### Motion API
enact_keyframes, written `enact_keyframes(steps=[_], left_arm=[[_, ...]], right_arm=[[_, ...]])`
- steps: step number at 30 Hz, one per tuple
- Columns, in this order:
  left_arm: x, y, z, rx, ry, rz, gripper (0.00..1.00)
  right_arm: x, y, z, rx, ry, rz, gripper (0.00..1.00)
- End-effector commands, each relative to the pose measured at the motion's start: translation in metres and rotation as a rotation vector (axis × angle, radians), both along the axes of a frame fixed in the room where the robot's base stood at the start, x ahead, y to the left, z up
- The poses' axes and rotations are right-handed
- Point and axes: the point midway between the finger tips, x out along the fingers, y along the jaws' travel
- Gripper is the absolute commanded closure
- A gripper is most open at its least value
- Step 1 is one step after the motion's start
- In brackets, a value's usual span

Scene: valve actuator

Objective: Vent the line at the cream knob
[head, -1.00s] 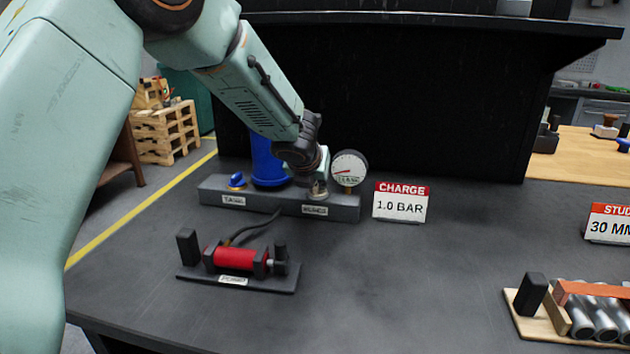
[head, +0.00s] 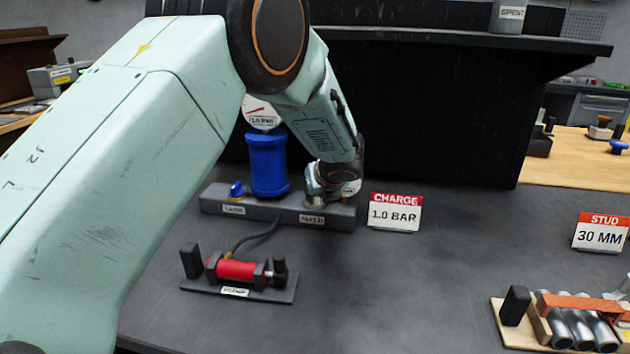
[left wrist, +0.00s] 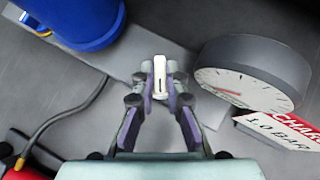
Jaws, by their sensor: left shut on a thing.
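The cream knob (left wrist: 160,76) shows between my fingertips in the left wrist view, looking like a pale upright bar from above. My left gripper (left wrist: 160,90) is shut on it, over the right end of the dark block (head: 280,209). In the head view my left gripper (head: 316,198) hides most of the knob. A dial gauge (left wrist: 252,78) with a red needle stands just right of the knob. In the head view this gauge (head: 352,187) is mostly hidden behind my wrist. My right gripper is not in view.
A blue cylinder (head: 268,165) and a small blue knob (head: 237,189) stand on the block's left part. A red cylinder (head: 242,271) on its base sits in front, joined by a hose. The CHARGE 1.0 BAR sign (head: 395,212) stands right. The middle table is clear.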

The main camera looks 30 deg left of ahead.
Motion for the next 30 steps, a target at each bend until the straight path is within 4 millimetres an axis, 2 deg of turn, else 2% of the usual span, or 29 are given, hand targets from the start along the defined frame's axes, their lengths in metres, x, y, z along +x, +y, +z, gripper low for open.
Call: enact_keyframes(steps=[1,9,27,28,30], left_arm=[[0.002,-0.001,0.005,0.001,-0.001,0.027,1.00],[0.003,-0.001,0.003,0.000,-0.003,0.148,1.00],[0.003,-0.001,0.002,0.001,-0.005,0.190,1.00],[0.003,-0.001,0.002,0.001,-0.005,0.189,0.86],[0.003,-0.001,0.002,0.001,-0.003,0.190,0.80]], right_arm=[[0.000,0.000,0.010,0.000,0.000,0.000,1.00],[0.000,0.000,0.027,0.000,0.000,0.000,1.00],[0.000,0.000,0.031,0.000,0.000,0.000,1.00],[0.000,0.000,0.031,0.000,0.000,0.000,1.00],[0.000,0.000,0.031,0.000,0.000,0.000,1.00]])
